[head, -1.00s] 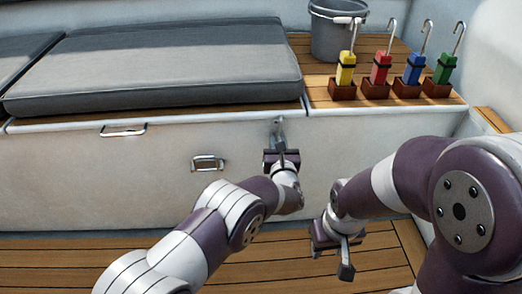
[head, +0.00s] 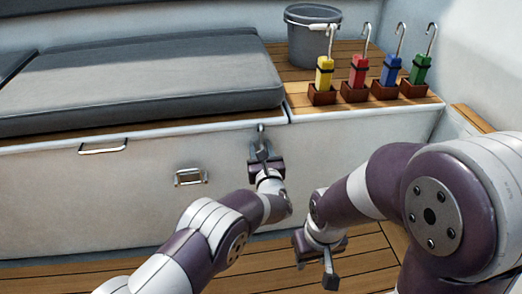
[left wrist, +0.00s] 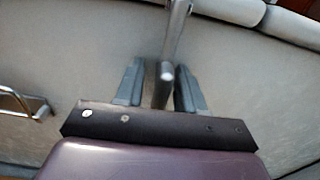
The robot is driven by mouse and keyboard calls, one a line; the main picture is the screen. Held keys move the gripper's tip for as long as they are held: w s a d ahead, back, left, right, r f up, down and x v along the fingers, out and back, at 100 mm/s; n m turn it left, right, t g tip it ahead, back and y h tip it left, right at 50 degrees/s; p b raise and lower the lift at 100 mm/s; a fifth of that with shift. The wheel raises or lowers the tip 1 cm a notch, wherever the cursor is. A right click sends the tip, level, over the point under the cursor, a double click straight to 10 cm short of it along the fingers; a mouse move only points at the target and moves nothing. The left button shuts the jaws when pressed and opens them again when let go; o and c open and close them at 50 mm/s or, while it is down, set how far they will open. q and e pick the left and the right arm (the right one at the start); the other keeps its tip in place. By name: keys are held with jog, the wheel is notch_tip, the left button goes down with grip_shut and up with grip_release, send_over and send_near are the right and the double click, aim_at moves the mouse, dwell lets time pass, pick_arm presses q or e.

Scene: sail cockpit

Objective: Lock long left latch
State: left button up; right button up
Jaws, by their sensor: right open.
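The long latch (head: 262,137) is a slim grey metal lever on the upper front of the white locker, just below the seat edge. In the left wrist view the latch (left wrist: 173,40) hangs from the top of the picture, and its rounded end lies between my fingers. My left gripper (head: 264,160) is at its lower part, with the fingers apart, one on each side, in the left wrist view (left wrist: 160,85). A gap shows on the left side; contact on the right side is unclear. My right gripper (head: 316,262) is open and empty, low over the deck.
A metal loop handle (head: 191,177) and a bar handle (head: 103,147) are on the locker front, left of my gripper. A grey cushion (head: 140,80) covers the seat. A bucket (head: 312,40) and several hooked coloured handles in brown holders stand at the right.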

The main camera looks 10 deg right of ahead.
pick_arm(q)
jog(key=shift+s+r+p, duration=0.1)
jog(key=shift+s+p, duration=0.15)
jog(key=shift+p, duration=0.05)
jog(key=s+p, duration=0.3)
jog(key=s, duration=0.4)
jog(key=shift+a, duration=0.1)
